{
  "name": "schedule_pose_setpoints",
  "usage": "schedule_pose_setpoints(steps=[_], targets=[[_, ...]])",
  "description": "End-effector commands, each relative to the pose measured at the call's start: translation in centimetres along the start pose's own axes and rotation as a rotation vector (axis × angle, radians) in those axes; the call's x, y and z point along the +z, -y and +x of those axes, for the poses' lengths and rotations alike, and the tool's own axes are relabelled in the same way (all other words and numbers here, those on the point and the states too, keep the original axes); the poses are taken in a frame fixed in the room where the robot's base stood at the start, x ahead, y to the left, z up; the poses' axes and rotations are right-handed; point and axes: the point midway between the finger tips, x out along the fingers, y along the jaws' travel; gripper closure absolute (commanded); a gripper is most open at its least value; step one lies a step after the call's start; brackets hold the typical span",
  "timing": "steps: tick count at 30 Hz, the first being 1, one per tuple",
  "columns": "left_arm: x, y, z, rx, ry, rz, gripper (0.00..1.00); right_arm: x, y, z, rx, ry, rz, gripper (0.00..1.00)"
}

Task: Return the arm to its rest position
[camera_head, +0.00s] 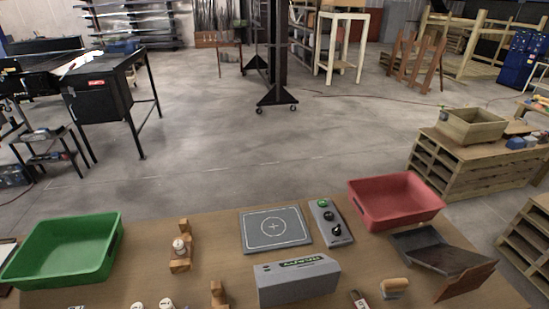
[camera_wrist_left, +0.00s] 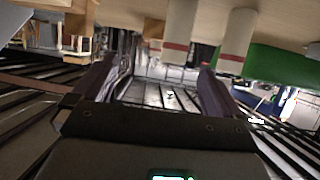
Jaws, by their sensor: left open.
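My left gripper (camera_wrist_left: 158,78) shows in the left wrist view with its two dark fingers apart and nothing between them. Neither of my grippers shows in the head view. In the wrist view the table (camera_wrist_left: 120,8) lies along the top of the picture, with a white cylinder with a red band (camera_wrist_left: 180,28), a second such cylinder (camera_wrist_left: 238,40) and the green bin (camera_wrist_left: 278,68) beyond the fingers. The fingers look apart from all of these.
Open floor lies behind.

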Motion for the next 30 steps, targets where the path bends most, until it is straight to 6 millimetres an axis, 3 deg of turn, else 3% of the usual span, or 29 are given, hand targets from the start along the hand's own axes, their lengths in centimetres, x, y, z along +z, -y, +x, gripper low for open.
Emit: schedule_pose_setpoints(steps=[2, 11, 21, 26, 30], targets=[[2.0, 0.5, -0.8, 0.003, 0.032, 0.034, 0.0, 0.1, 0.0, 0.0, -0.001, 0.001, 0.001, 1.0], [3.2, -1.9, -6.8, 0.137, 0.155, 0.168, 0.0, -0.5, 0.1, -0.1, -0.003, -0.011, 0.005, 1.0], [5.3, -5.1, -16.1, 0.286, 0.497, 0.293, 0.0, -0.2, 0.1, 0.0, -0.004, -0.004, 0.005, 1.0], [5.5, -5.4, -20.2, 0.31, 0.669, 0.337, 0.0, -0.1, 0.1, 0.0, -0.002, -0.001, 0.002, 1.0], [7.3, -4.1, -22.9, 0.28, 0.855, 0.352, 0.0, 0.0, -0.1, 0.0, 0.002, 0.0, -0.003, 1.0]])
